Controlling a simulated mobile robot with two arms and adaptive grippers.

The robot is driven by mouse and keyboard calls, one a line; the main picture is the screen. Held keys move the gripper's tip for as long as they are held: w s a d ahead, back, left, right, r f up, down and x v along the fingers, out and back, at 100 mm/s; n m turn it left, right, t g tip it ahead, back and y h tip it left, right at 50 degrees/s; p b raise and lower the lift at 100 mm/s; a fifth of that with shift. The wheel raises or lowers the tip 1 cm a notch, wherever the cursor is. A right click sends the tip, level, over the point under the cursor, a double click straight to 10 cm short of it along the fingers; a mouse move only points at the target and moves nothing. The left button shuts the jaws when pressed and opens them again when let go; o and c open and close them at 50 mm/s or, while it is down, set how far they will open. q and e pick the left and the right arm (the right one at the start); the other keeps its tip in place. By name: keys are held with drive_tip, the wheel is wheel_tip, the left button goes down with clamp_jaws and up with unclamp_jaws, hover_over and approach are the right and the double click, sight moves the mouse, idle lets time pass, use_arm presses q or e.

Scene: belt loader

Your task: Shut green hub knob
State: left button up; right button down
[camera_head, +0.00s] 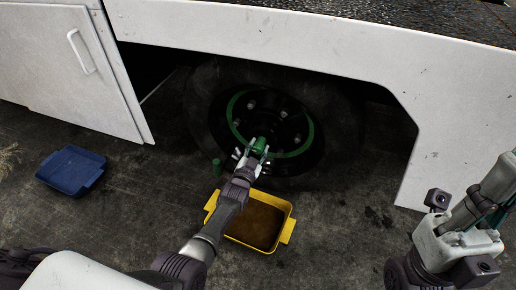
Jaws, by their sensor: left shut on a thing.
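The wheel (240,85) sits in the dark arch of the white vehicle, with a green ring (309,135) around its hub. The green hub knob (259,144) is at the lower left of the hub. My left gripper (256,151) reaches up to it from below and is shut on it. The fingers hide part of the knob, so its exact turn cannot be told. Part of my right arm shows at the right edge, and its gripper is not in view.
A yellow tray (284,236) with brown contents lies on the ground below the wheel. A blue tray (72,170) lies at the left. A small green piece (216,166) stands left of my gripper. The white body panel (260,28) overhangs the wheel.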

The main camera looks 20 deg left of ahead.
use_arm(q)
drive_tip(key=shift+f, duration=0.1)
drive_tip(key=o, duration=1.1)
drive_tip(key=s, duration=1.2)
drive_tip(key=shift+a, duration=0.2)
